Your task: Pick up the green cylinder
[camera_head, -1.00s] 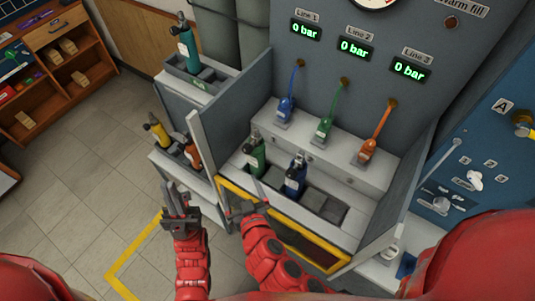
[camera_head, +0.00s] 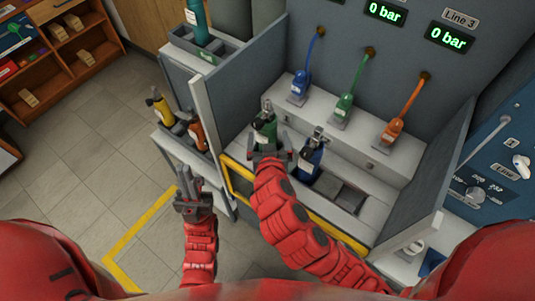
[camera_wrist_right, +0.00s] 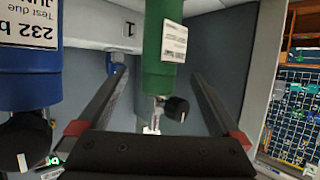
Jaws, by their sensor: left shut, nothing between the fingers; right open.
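The green cylinder (camera_head: 265,133) stands upright in the front rack of the bench, in the slot at its left end. In the right wrist view the green cylinder (camera_wrist_right: 160,45) shows its white label and a black valve knob. My right gripper (camera_head: 268,157) is open at the near side of the green cylinder. In its wrist view the two fingers (camera_wrist_right: 160,75) lie to either side of the cylinder's valve end; I cannot tell whether they touch it. My left gripper (camera_head: 187,188) is shut and empty, to the left of the bench.
A blue cylinder (camera_head: 309,160) stands just right of the green one, close to my right gripper. A grey side panel (camera_head: 215,115) rises to the left. Yellow (camera_head: 158,108) and orange (camera_head: 196,132) cylinders stand on a side shelf. Empty slots (camera_head: 345,197) lie to the right.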

